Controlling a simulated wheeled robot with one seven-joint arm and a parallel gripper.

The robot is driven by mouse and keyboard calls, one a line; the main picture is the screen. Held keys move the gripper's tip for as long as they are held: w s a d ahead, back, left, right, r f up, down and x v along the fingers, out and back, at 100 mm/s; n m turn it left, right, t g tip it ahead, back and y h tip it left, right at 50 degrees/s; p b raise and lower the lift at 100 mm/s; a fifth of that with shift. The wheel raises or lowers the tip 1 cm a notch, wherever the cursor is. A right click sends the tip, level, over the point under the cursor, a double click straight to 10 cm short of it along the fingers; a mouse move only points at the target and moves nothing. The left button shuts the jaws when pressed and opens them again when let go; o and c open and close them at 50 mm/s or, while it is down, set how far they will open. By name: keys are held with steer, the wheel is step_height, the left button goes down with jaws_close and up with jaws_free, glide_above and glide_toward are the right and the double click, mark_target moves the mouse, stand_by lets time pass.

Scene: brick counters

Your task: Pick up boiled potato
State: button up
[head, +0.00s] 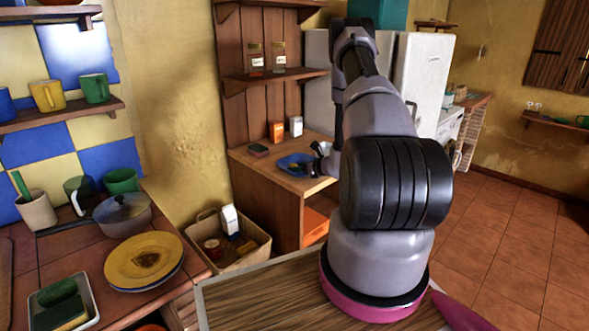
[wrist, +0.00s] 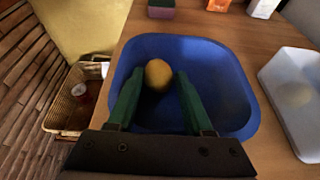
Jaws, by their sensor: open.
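The boiled potato (wrist: 159,75) is a yellow-brown rounded thing lying in a blue tray (wrist: 232,87), in the wrist view. My gripper (wrist: 152,80) is open, its two green fingers reaching down into the tray. The fingertips are on either side of the potato's near part, with the potato between and slightly beyond them. I cannot tell whether a finger touches it. In the head view the blue tray (head: 287,162) is on the wooden cabinet top, partly hidden by my gripper (head: 318,163); the potato is hard to make out there.
A white container (wrist: 296,100) stands right of the tray on the wooden top (wrist: 275,28). A sponge (wrist: 161,8), an orange box (wrist: 218,4) and a white box (wrist: 263,7) stand behind. A wicker basket (wrist: 62,112) is on the floor to the left.

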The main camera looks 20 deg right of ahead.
jaws_close()
step_height(320, 180, up, 10)
stand_by(0.6)
steer(key=shift+d, duration=0.1)
